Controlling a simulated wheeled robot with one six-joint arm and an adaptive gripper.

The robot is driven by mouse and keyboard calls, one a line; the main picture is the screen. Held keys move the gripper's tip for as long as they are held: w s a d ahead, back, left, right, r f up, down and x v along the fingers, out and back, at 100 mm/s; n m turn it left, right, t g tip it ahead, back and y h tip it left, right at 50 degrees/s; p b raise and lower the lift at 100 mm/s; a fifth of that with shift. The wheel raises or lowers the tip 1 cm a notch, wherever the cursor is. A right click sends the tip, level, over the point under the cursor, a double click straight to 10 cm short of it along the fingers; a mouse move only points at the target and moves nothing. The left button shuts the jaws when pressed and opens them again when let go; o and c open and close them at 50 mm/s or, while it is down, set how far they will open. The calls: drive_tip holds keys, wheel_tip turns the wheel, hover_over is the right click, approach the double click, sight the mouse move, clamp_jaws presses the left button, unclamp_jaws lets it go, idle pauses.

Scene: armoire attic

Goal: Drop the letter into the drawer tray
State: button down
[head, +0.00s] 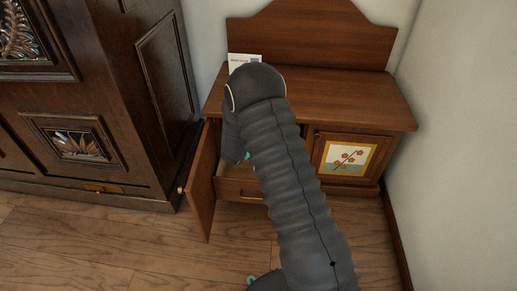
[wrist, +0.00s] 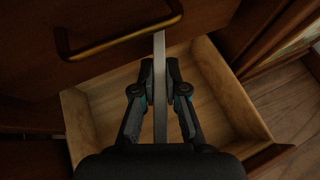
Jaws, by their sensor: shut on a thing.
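My gripper (wrist: 160,88) is shut on the letter (wrist: 160,60), which shows edge-on as a thin pale strip between the fingers in the wrist view. The letter's faces are hidden at this angle. The open wooden drawer tray (wrist: 229,88) lies below the gripper, and its visible floor is bare. In the head view, the drawer tray's front (head: 238,190) shows low in the left side of the cabinet. There my arm hides most of the gripper and I cannot make out the held letter.
The cabinet's left door (head: 203,180) stands open beside the drawer. A brass handle (wrist: 118,38) is near the gripper. A white card (head: 239,60) shows behind my arm at the cabinet top. The door with a flower picture (head: 346,158) is closed. A dark armoire (head: 110,100) stands at left.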

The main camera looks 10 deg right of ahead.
drive_tip(key=f, duration=0.3)
drive_tip(key=w+a+f, duration=0.1)
drive_tip(key=shift+f, duration=0.4)
drive_tip(key=shift+f+b, duration=0.65)
drive_tip(key=shift+b, duration=0.3)
drive_tip(key=c, duration=1.2)
unclamp_jaws()
drive_tip(key=shift+r, duration=0.1)
